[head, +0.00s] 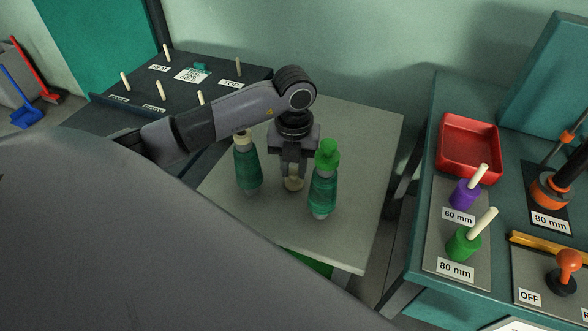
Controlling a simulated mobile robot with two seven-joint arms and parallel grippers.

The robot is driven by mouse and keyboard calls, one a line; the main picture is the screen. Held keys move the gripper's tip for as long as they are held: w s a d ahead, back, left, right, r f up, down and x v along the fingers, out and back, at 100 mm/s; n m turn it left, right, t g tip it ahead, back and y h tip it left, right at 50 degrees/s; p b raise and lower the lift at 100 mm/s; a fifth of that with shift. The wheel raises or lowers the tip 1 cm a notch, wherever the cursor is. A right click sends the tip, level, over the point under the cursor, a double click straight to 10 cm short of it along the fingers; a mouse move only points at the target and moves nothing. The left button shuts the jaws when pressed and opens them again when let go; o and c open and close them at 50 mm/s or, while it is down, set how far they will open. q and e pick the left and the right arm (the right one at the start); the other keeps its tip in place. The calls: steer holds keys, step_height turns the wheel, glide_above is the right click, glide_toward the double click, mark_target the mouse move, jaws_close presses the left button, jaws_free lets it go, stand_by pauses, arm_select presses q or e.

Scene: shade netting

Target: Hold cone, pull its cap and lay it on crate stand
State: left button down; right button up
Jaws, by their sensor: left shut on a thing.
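Two cones wound with dark green thread stand on the pale grey stand top. The left cone (248,168) has a cream top, partly hidden behind my forearm. The right cone (323,192) wears a bright green cap (327,154). My left gripper (292,177) points down between the two cones. It is shut on a small beige piece (293,184), perhaps a cap; whether this touches the stand top (365,140) I cannot tell. My right gripper is out of view.
A dark peg board (135,97) with labels lies behind left. A teal bench at right holds a red tray (468,145), purple (463,194) and green (462,245) pieces with pale pegs, and an orange lever (568,262). The stand's back right is clear.

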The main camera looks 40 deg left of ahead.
mark_target(294, 171)
arm_select(q)
steer(key=shift+f, duration=0.65)
steer(key=shift+f, duration=0.15)
steer(key=c, duration=0.9)
jaws_free()
steer(key=shift+r, duration=0.25)
step_height(294, 171, up, 12)
steer(key=shift+f, duration=0.1)
